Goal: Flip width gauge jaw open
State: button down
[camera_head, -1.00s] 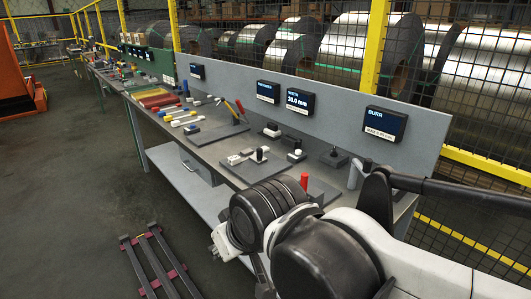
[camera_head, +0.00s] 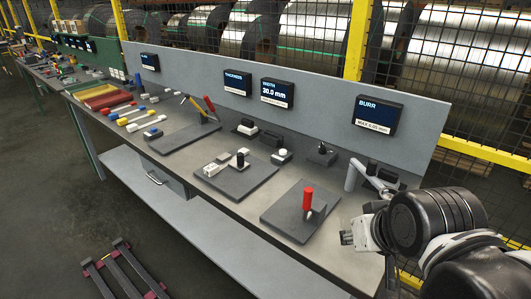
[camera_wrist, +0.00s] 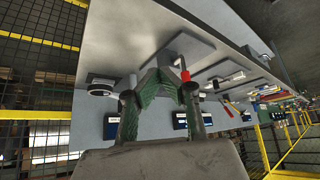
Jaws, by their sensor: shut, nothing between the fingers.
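A width display reading 30.0 mm (camera_head: 277,92) is on the back panel. In front of it, a dark plate (camera_head: 238,186) carries white blocks (camera_head: 216,166) and an upright black knob (camera_head: 240,158); this looks like the width gauge, but I cannot make out its jaw's position. A second plate with a red upright handle (camera_head: 307,198) stands to its right. My gripper (camera_head: 346,239) is shut and empty near the bench's right end, right of the red handle and apart from the white blocks. In the wrist view, my gripper's green-padded fingers (camera_wrist: 166,66) meet in front of the red handle (camera_wrist: 185,74).
A plate with red and yellow levers (camera_head: 205,108) and coloured tools (camera_head: 125,115) lie further left. Small black and white blocks (camera_head: 281,156) line the back. A grey post (camera_head: 352,174) stands near my arm. The front edge is mostly clear.

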dwell(0.3)
